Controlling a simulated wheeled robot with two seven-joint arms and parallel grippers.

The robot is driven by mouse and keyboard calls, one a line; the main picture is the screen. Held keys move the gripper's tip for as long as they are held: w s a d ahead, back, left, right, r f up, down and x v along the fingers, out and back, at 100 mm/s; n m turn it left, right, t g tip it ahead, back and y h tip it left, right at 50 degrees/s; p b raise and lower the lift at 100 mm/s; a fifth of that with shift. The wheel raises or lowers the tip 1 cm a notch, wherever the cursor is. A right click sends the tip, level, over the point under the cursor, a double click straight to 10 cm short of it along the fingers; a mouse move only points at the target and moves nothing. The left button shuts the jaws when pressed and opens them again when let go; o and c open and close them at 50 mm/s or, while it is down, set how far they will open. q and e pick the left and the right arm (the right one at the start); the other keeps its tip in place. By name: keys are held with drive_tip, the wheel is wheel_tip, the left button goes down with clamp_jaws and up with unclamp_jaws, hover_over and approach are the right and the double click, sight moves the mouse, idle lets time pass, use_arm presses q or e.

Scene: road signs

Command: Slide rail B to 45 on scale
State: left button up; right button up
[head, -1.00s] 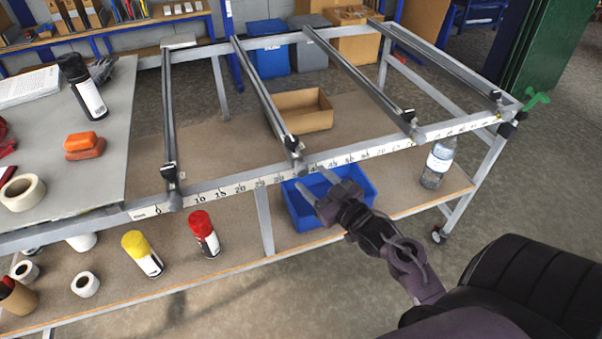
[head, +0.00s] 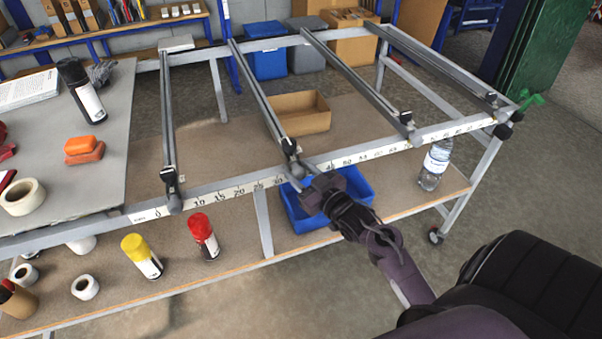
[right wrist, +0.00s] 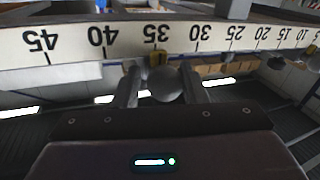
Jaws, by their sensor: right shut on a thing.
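Several long grey rails span the metal frame above a white number scale (head: 232,190) on its front bar. I take the second from the left as rail B (head: 262,105); I can read no letter on it. Its front end has a dark clamp and a rounded grey knob (right wrist: 167,85). My right gripper (head: 297,180) is shut on this knob at the front bar. In the right wrist view the scale (right wrist: 75,42) appears upside down, and the knob is between 30 and 35, closer to 35. My left gripper is not in view.
The leftmost rail (head: 168,130) stands near 0. The third rail (head: 360,85) is farther right, with scale between it and rail B. A blue bin (head: 355,188), a bottle (head: 435,165) and spray cans (head: 203,236) stand on the lower shelf. A grey board (head: 118,120) covers the left.

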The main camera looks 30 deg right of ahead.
drive_tip(key=shift+a, duration=0.1)
clamp_jaws()
drive_tip(key=d, duration=0.3)
drive_tip(key=s+d+p, duration=0.1)
drive_tip(key=d, duration=0.2)
drive_tip(key=s+d, duration=0.1)
drive_tip(key=d, duration=0.3)
drive_tip(key=shift+s, duration=0.2)
drive_tip(key=shift+a, duration=0.1)
drive_tip(key=o, duration=1)
unclamp_jaws()
drive_tip(key=s, duration=0.5)
drive_tip(key=s+b, duration=0.1)
drive_tip(key=s, duration=0.1)
drive_tip(key=shift+s+d, duration=0.35)
